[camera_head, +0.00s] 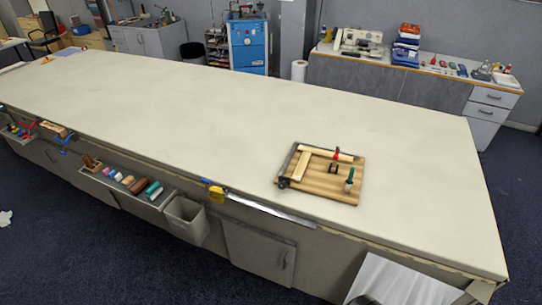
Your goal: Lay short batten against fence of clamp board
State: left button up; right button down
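The clamp board (325,188) lies on the long cloth table (200,110), right of the middle and near its front edge. It is a striped wooden board with a dark bar along its left edge. One pale wooden strip (317,151) runs along its back edge. A shorter pale strip (301,166) lies on its left part, beside the dark bar. I cannot tell for sure which strip is the short batten or which part is the fence. A red-handled clamp (336,154) and a green-handled clamp (350,178) stand on the board. Neither gripper is in view.
A yellow tape measure (216,193) and a metal rule (268,209) are at the table's front edge. A rack of colored rolls (128,182) and a grey bin (187,220) hang on the front. The tabletop behind and left of the board is clear.

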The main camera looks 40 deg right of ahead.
aim_at(298, 174)
jog(key=i, duration=0.95)
jog(key=z, duration=0.95)
jog(key=i, duration=0.85)
jog(key=z, duration=0.65)
